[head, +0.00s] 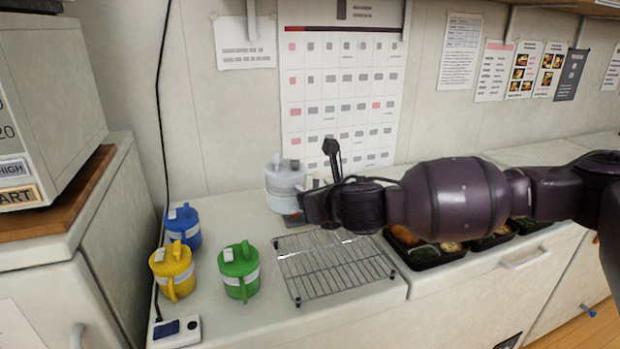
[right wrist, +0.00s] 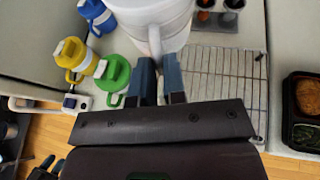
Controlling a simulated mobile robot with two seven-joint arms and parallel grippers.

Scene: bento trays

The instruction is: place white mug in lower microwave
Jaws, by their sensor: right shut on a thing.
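The white mug (head: 284,182), with a lid and pale band, is upright near the wall behind the wire rack. My right arm comes in from the right, and its gripper (right wrist: 158,75) is shut on the mug's handle. The fingertips are mostly hidden by my wrist in the head view. The mug also fills the top middle of the right wrist view (right wrist: 150,12). Whether its base touches the counter is unclear. A microwave (head: 45,95) shows partly at the left edge; its door is out of view.
Blue (head: 183,228), yellow (head: 172,272) and green (head: 239,270) lidded mugs stand left of the wire rack (head: 335,265). Black food trays (head: 425,253) lie right of it, under my arm. A black cable hangs down the wall. The rack is empty.

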